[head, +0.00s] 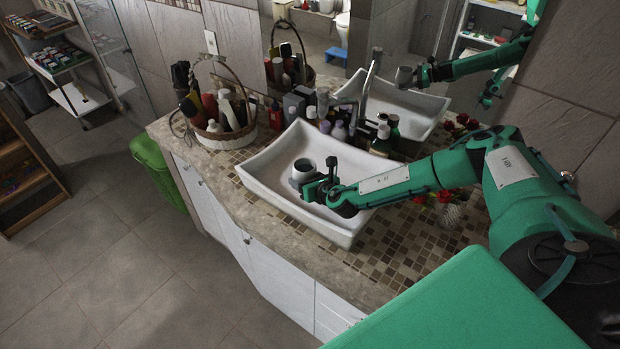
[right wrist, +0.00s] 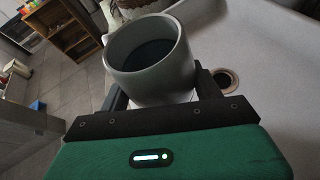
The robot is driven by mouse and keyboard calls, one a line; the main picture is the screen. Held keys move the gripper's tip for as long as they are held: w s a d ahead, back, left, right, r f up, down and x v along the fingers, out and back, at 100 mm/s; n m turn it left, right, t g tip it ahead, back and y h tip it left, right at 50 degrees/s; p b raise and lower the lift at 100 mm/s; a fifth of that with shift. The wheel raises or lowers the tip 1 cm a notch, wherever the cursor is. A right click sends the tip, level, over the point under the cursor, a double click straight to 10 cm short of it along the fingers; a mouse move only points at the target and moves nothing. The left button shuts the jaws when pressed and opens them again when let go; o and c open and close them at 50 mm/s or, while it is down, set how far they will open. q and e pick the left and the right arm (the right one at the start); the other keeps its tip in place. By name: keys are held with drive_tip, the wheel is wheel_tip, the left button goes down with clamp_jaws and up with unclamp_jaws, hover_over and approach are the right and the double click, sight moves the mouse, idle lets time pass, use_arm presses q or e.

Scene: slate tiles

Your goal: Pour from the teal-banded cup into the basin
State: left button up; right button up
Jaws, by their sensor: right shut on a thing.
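The cup (head: 303,170) is pale grey with a dark inside; I cannot make out a teal band on it. My right gripper (head: 318,187) is shut on the cup and holds it over the white basin (head: 262,184), looking close to upright. In the right wrist view, the cup (right wrist: 150,62) sits between the fingers with its mouth towards the camera. Its inside is dark, and I cannot tell how full it is. The basin (right wrist: 275,55) shows beside it with the drain hole (right wrist: 224,79). My left gripper is not in view.
A mirror behind reflects the cup and arm. A green bin (head: 155,165) stands on the floor.

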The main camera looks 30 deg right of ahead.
sight(299, 180)
drive_tip(key=shift+w+a+r, duration=0.1)
drive_tip(key=shift+w+a, duration=0.1)
drive_tip(key=shift+a+m+y, duration=0.2)
drive_tip(key=shift+m+y, duration=0.1)
drive_tip(key=shift+m, duration=0.1)
drive_tip(key=shift+a+r+g, duration=0.15)
drive_tip(key=shift+g, duration=0.25)
drive_tip(key=shift+s+a+r+m+g+y, duration=0.25)
drive_tip(key=shift+a+r+m+g+y, duration=0.1)
drive_tip(key=shift+m+y, duration=0.4)
drive_tip(key=shift+s+a+r+m+g+y, duration=0.15)
drive_tip(key=shift+a+m+g+y, duration=0.1)
drive_tip(key=shift+m+y, duration=0.25)
drive_tip(key=shift+a+m+g+y, duration=0.15)
drive_tip(key=shift+m+g+y, duration=0.15)
drive_tip(key=shift+m+y, duration=0.5)
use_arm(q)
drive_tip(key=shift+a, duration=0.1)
use_arm(e)
drive_tip(key=shift+s+a+m+y, duration=0.15)
drive_tip(key=shift+m+y, duration=0.1)
drive_tip(key=shift+m, duration=0.4)
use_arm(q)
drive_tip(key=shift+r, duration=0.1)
